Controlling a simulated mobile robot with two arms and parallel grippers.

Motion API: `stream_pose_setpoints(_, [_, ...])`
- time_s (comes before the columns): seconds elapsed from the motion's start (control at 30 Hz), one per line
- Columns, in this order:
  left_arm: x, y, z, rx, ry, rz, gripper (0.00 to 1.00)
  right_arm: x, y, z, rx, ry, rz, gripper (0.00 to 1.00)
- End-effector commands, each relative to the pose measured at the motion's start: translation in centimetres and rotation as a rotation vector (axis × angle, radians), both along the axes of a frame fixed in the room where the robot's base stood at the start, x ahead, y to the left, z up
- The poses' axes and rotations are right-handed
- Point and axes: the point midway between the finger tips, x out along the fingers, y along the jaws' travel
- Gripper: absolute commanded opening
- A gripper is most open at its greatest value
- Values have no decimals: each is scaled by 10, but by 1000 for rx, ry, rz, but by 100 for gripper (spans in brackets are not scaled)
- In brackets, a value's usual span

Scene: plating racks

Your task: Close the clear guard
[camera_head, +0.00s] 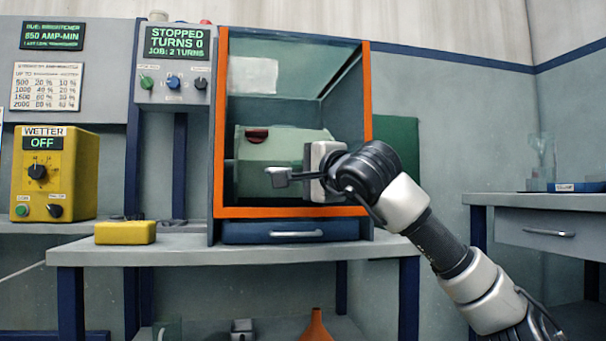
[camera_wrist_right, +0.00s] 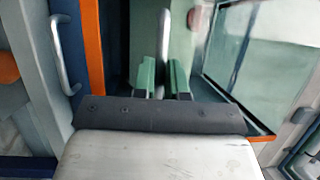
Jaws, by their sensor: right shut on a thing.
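The clear guard (camera_head: 367,95) shows as an orange-edged frame around the front of a grey cabinet. Through it I see a pale green drum (camera_head: 285,147) with a red spot. My right gripper (camera_wrist_right: 164,75) is in front of the opening's lower right. In the right wrist view its two green fingers are shut on a pale bar (camera_wrist_right: 164,40), which looks like the guard's handle. How far the guard stands open is hard to tell. My left gripper is not in view.
A drawer (camera_head: 290,231) is below the guard. A yellow block (camera_head: 125,232) lies on the bench (camera_head: 190,252) at left, near the yellow wetter box (camera_head: 55,172). The control panel (camera_head: 174,65) reads STOPPED, TURNS 0. Another bench (camera_head: 535,207) stands at right.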

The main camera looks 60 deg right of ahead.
Motion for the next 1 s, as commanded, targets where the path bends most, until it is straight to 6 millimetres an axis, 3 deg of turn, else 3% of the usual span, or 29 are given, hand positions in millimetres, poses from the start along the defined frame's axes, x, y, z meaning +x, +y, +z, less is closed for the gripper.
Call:
stream_pose_setpoints(0.1, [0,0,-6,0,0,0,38,4,-3,-9,7,13,-2,0])
stream_pose_setpoints(0.53, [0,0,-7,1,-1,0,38,8,-2,-15,14,24,3,0])
stream_pose_setpoints(0.57, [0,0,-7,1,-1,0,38,8,-2,-15,14,24,3,14])
stream_pose_setpoints(0.7, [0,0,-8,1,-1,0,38,7,-3,-15,14,23,2,35])
stream_pose_setpoints(1.0, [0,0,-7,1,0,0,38,6,-3,-12,9,17,0,38])
